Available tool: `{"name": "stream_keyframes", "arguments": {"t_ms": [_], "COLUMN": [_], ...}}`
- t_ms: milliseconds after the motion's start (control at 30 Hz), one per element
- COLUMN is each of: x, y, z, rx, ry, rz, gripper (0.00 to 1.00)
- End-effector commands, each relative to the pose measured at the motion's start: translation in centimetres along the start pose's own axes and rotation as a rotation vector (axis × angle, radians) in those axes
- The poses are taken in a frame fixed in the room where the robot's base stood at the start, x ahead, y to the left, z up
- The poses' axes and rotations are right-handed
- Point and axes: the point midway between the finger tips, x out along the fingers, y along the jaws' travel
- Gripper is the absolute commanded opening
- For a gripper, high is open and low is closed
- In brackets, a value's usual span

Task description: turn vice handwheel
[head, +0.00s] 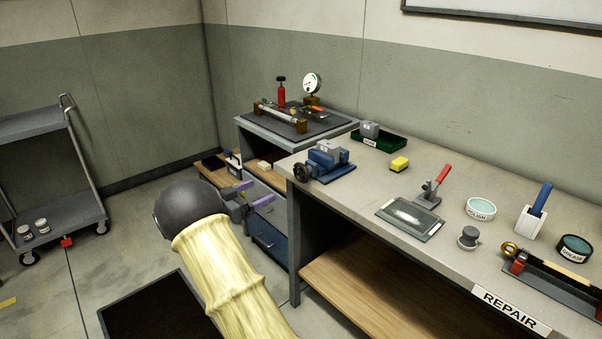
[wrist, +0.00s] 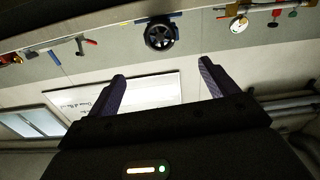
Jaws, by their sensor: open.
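The blue vice (head: 328,156) sits at the near left corner of the grey repair bench. In the wrist view, which looks upside down, the spoked handwheel (wrist: 160,37) faces the camera, beyond the gap between the open fingers (wrist: 161,68). Nothing hides the wheel in that view; most of the vice body is behind it.
On the bench (head: 455,238) are a yellow block (head: 399,164), a green tray (head: 382,141), a red-handled tool (head: 432,188) and labelled tins. A side table (head: 345,124) with a gauge (head: 312,84) stands behind the vice. A grey cart (head: 50,180) is far left. Space around the wheel's left is clear.

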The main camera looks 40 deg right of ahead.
Motion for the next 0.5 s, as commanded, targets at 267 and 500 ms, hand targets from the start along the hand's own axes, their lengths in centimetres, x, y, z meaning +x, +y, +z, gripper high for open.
{"name": "stream_keyframes", "arguments": {"t_ms": [267,500], "x": [0.8,4.2], "y": [0.0,0.0], "z": [0.0,0.1], "rx": [0.001,0.002], "ry": [0.000,0.000], "rz": [-0.002,0.000], "gripper": [0.86,0.86]}}
